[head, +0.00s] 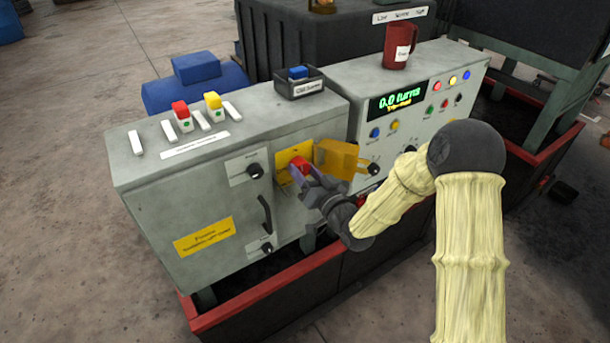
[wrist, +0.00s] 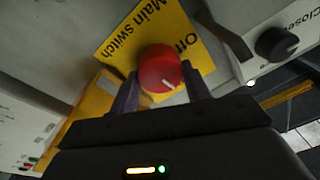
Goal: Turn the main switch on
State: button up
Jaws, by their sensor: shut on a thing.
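The main switch is a red round knob (head: 300,163) on a yellow plate (head: 294,151) on the front of the grey cabinet. The knob also shows in the wrist view (wrist: 159,67), with a short white mark pointing toward the picture's lower right. The plate there (wrist: 122,46) reads "Main switch", with a partly hidden word at its corner beyond the knob. My gripper (head: 304,172) is shut on the knob, one purple-grey finger on each side. Its fingers also show in the wrist view (wrist: 161,84). They hide the knob's lower sides.
A yellow flap (head: 342,158) stands swung open just right of the switch, close to my wrist. A black knob (head: 255,170) and a black handle (head: 265,214) are left of it. A display (head: 398,98) reads "0.0 turns". A red mug (head: 398,46) stands on top.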

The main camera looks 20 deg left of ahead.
jog(key=shift+m, duration=0.9)
jog(key=shift+w, duration=0.1)
jog(key=o, duration=1)
jog(key=shift+c, duration=0.2)
jog(key=shift+d, duration=0.1)
jog(key=p+v, duration=0.7)
jog(key=v, duration=1)
jog(key=shift+s+p, duration=0.25)
jog(key=shift+p, duration=0.15)
